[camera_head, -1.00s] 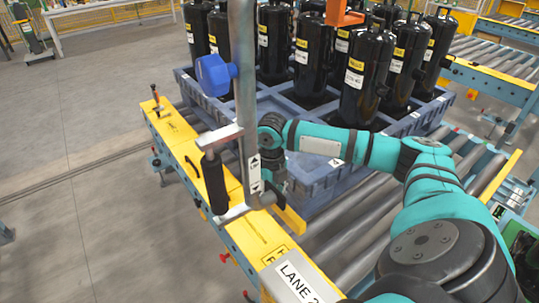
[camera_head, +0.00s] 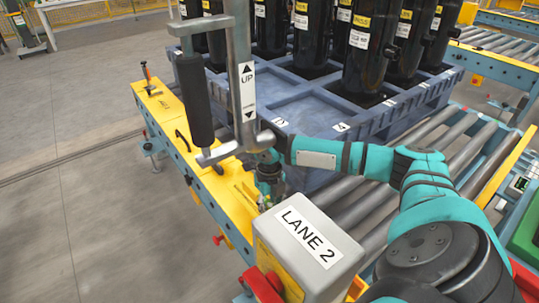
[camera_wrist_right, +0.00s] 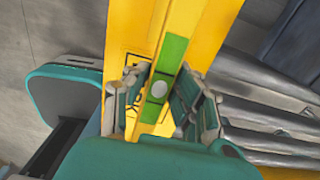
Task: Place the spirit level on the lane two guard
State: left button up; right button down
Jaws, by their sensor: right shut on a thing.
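The spirit level (camera_wrist_right: 172,53) shows in the right wrist view as a yellow bar with a green middle section and a pale round spot. My right gripper (camera_wrist_right: 160,88) is shut on this middle section, one finger pad on each side. The yellow lane two guard (camera_wrist_right: 140,30) lies beneath and beside the level; I cannot tell whether they touch. In the head view my right gripper (camera_head: 268,180) is low at the guard's (camera_head: 170,112) roller side, behind the LANE 2 box (camera_head: 308,243), and the level is mostly hidden. My left gripper is not in view.
A blue pallet (camera_head: 320,125) with several black compressors stands behind. Rollers (camera_head: 345,215) run to the right. An orange-handled tool (camera_head: 147,75) is on the guard's far end.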

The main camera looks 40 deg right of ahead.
aim_at(269, 205)
notch_tip(269, 205, down, 4)
jog(key=shift+f+b, duration=0.2)
jog(key=shift+b, duration=0.35)
jog(key=shift+f, duration=0.45)
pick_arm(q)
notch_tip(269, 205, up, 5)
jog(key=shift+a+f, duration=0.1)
pick_arm(e)
jog(key=shift+r, duration=0.1)
jog(key=c, duration=1.1)
grip_release()
jog(key=shift+f, duration=0.2)
notch_tip(269, 205, up, 12)
jog(key=p, duration=0.3)
jog(key=shift+f, duration=0.1)
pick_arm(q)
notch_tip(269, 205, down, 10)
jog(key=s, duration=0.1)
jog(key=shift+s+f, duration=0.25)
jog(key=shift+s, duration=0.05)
pick_arm(e)
jog(key=shift+r, duration=0.3)
